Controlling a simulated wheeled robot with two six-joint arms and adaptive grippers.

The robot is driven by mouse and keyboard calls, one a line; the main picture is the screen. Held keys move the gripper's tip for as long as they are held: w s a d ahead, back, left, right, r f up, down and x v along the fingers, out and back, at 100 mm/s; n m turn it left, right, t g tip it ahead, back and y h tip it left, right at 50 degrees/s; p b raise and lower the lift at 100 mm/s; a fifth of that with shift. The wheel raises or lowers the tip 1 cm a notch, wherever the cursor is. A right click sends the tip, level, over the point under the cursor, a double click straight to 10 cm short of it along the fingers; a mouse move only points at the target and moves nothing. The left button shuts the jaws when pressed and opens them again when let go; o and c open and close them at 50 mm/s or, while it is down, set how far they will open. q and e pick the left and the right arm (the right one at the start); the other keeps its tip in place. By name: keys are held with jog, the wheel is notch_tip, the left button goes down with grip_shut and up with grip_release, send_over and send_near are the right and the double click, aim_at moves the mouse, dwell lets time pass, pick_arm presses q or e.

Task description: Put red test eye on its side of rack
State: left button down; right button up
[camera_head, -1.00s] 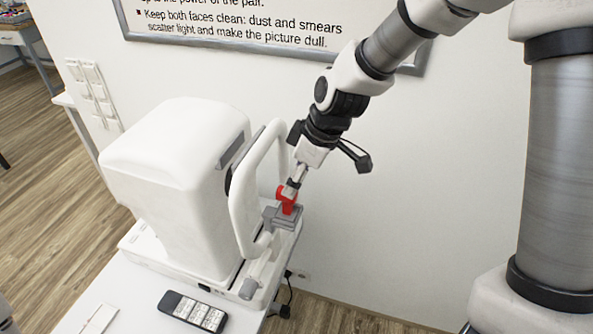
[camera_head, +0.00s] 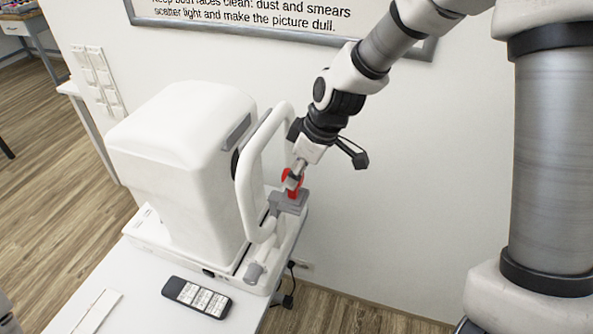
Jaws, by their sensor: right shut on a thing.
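The red test eye (camera_head: 293,190) is at the grey rack (camera_head: 288,203) on the right side of the white machine. My right gripper (camera_head: 293,177) comes down from the upper right and is shut on the red test eye. The eye's lower end meets the top of the rack; I cannot tell whether it is seated in it. The gripper's fingertips are small and partly hide the eye. My left gripper does not show.
The white machine (camera_head: 185,150) with its looped white frame (camera_head: 250,180) stands close left of my right gripper. A dark remote (camera_head: 197,297) and a white strip (camera_head: 97,312) lie on the white table (camera_head: 145,290). The wall (camera_head: 440,180) is behind.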

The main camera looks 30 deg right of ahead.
jog(key=shift+w+d+r+p, duration=0.1)
jog(key=shift+w+r+p, duration=0.05)
jog(key=shift+r+p, duration=1.6)
jog(key=shift+r, duration=0.3)
jog(key=shift+f, duration=0.15)
